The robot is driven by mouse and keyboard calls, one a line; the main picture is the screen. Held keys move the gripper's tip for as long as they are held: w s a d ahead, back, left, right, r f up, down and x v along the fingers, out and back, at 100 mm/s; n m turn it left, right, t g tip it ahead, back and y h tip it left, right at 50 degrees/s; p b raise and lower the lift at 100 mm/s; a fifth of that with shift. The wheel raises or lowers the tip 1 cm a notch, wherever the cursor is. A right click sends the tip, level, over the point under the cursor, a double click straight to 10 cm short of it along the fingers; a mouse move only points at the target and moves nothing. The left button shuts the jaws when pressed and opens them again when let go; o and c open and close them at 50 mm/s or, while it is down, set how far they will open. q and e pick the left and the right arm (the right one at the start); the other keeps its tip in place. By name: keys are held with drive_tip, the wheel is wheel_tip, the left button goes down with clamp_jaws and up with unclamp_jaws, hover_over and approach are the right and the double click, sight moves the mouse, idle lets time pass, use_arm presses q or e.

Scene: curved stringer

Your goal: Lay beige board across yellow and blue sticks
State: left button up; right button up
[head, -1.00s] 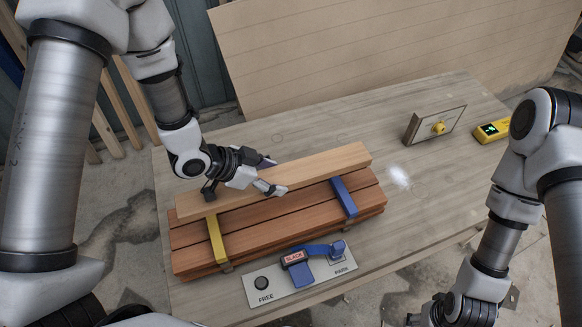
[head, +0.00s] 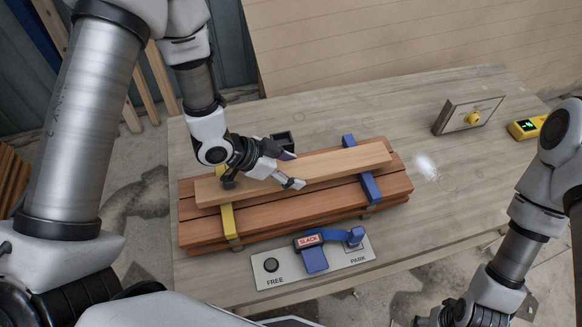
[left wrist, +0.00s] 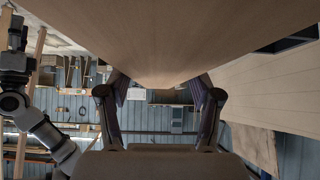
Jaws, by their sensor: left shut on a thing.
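The beige board (head: 340,162) lies lengthwise over the stack of reddish-brown boards (head: 300,207), crossing above the yellow stick (head: 228,219) and the blue stick (head: 370,187). Both sticks show on the near side of it, and their far ends show behind it. I cannot tell whether it touches them. My left gripper (head: 291,170) is shut on the beige board near its middle left. In the left wrist view the board (left wrist: 170,40) fills the top, between the fingers. My right gripper (head: 460,315) is at the bottom right, partly cut off, its jaws unclear.
A plate marked FREE and PARK (head: 335,262) with a blue strap and a SLACK label lies in front of the stack. A small black box (head: 284,143) is behind it. A panel with a yellow knob (head: 468,117) and a yellow device (head: 526,128) stand at the back right.

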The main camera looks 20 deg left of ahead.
use_arm(q)
drive_tip(key=shift+f+b, duration=0.4)
drive_tip(key=shift+f, duration=0.1)
drive_tip(key=o, duration=1.7)
drive_tip(key=v, duration=1.2)
